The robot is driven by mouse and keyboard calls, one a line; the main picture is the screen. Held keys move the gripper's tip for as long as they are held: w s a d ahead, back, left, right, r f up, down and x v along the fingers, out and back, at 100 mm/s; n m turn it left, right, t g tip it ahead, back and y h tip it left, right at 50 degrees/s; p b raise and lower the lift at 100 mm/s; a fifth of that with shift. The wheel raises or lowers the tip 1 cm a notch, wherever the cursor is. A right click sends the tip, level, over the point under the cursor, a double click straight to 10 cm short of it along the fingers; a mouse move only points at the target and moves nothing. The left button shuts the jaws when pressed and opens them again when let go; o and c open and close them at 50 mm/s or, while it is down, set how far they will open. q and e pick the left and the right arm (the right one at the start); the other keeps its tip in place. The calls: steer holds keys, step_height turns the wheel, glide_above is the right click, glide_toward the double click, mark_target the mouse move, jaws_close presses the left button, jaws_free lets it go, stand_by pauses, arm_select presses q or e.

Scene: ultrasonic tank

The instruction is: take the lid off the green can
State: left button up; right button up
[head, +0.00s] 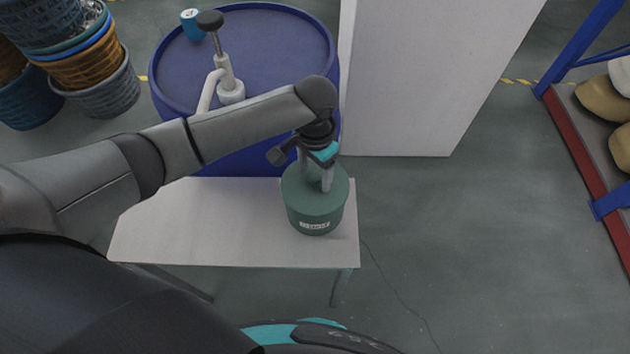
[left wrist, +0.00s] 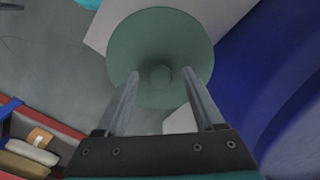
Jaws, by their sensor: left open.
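The green can (head: 316,212) stands upright at the right end of a white table, with a small white label on its front. Its round green lid (head: 310,190) is on top. In the left wrist view the lid (left wrist: 160,40) shows from above with a small round knob (left wrist: 160,76). My left gripper (head: 314,184) points down over the lid. Its two fingers are open, one on each side of the knob, with space between; in the left wrist view the fingertips (left wrist: 160,73) are level with the knob. I cannot tell their exact height. My right gripper is not in view.
The white table (head: 200,225) is bare left of the can. Behind it stands a blue drum (head: 270,50) with a pump (head: 228,85) and a small blue cup (head: 192,25). A white panel (head: 420,70) is behind right. Baskets (head: 105,90) are far left, a rack (head: 590,170) far right.

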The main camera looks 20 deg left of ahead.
arm_select(q)
jaws_close()
stand_by(0.5)
